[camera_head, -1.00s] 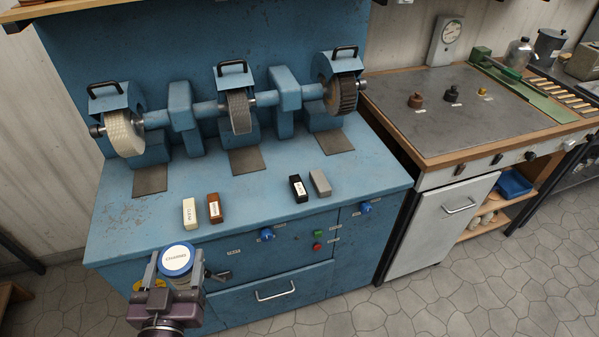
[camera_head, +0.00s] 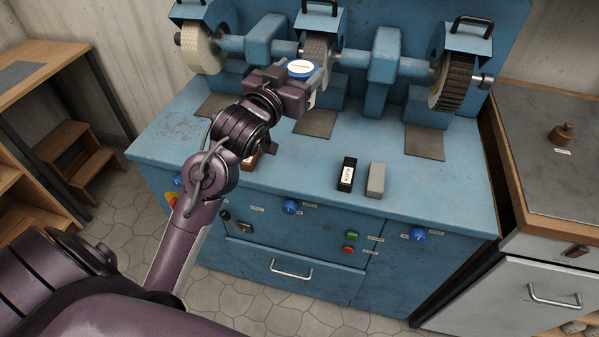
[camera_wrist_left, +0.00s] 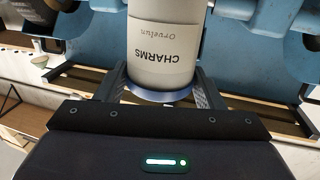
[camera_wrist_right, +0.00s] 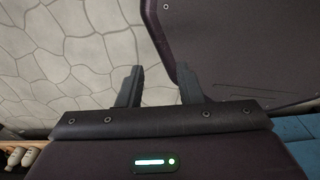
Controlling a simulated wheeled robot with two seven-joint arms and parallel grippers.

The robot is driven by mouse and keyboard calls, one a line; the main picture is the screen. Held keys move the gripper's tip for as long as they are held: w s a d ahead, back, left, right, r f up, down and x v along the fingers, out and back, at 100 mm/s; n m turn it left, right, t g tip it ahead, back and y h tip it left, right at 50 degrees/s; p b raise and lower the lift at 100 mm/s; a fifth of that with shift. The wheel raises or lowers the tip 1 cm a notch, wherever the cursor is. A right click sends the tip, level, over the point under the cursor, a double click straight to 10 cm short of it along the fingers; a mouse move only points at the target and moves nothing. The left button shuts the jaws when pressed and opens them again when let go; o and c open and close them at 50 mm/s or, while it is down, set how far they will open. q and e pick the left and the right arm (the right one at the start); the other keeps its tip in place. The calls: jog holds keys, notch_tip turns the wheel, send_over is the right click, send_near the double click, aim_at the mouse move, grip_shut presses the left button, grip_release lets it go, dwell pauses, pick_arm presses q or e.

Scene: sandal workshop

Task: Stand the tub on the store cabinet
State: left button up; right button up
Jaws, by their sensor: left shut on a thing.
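The tub (camera_head: 301,67) is a white cylinder with a blue-rimmed lid, and its side reads CHARMS in the left wrist view (camera_wrist_left: 163,50). My left gripper (camera_head: 297,84) is shut on it and holds it above the blue machine bench, in front of the middle wheel. In the left wrist view the fingers (camera_wrist_left: 160,92) lie on both sides of the tub. My right gripper (camera_wrist_right: 158,88) shows only in the right wrist view, open and empty over the stone floor. I cannot tell any piece of furniture in view as the store cabinet.
The blue bench (camera_head: 440,185) carries several grinding wheels, a black block (camera_head: 347,174) and a grey block (camera_head: 376,180). A wooden table (camera_head: 40,55) and a step stool (camera_head: 75,150) stand at the left. A grey-topped bench (camera_head: 530,150) stands at the right.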

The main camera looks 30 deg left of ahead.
pick_arm(q)
jog(key=shift+w+a+f, duration=0.1)
jog(key=shift+a, duration=0.1)
notch_tip(320, 180, down, 19)
jog(key=shift+f, duration=0.15)
dwell(0.3)
jog(key=o, duration=1.1)
jog(key=shift+f, duration=0.15)
